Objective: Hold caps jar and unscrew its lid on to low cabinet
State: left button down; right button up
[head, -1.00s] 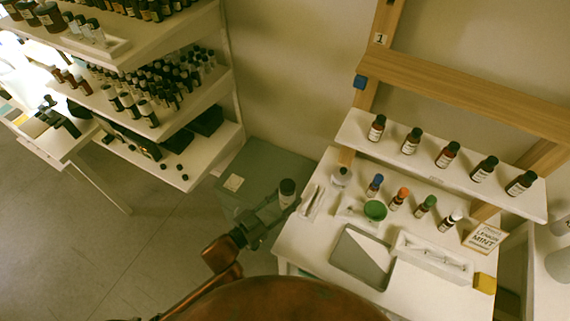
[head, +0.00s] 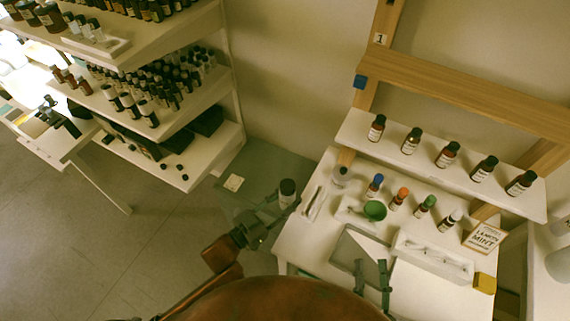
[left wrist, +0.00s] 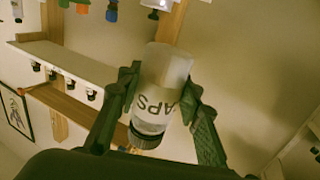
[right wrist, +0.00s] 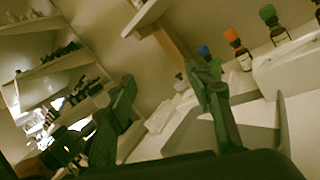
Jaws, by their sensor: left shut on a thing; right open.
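The caps jar (head: 287,190) is a small clear jar with a dark lid. In the left wrist view it shows a white label (left wrist: 158,98) with upside-down letters, and the dark lid (left wrist: 147,137) is on the jar at the lower end of the picture. My left gripper (head: 280,202) is shut around the jar's body, between the low cabinet and the table. The grey-green low cabinet (head: 232,203) stands at the left of the table. My right gripper (head: 370,265) is open and empty over the front of the table, to the right of the jar; it also shows in the right wrist view (right wrist: 162,80).
The white table (head: 300,235) holds a grey tray (head: 352,243), a green bowl (head: 375,210), several bottles and a white rack (head: 432,255). A shelf (head: 440,168) with bottles is above. Shelves of bottles (head: 150,90) stand at left.

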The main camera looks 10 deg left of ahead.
jog(key=w+a+r+m+t+h, duration=0.1)
jog(key=w+a+r+m, duration=0.15)
jog(key=w, duration=0.35)
jog(key=w+a+r+m+t, duration=0.1)
jog(key=w+a+r+m, duration=0.15)
jog(key=w+m, duration=0.2)
jog(key=w+a+r+m+y, duration=0.1)
jog(key=w+a+r+m, duration=0.7)
jog(key=r, duration=0.4)
jog(key=w+a+r+m, duration=0.5)
jog(key=w+a+r, duration=0.5)
jog(key=r, duration=0.2)
jog(key=w+a+f+m+g, duration=0.35)
jog(key=w+f+g, duration=0.2)
jog(key=w, duration=0.35)
jog(key=m+g+h, duration=0.3)
jog(key=m+g, duration=0.6)
jog(key=g, duration=0.8)
send_over(285, 185)
notch_tip(285, 185, down, 7)
jog(key=shift+w+f, duration=0.1)
jog(key=shift+w, duration=0.05)
jog(key=shift+f, duration=0.2)
notch_tip(285, 185, down, 8)
jog(key=shift+r, duration=0.25)
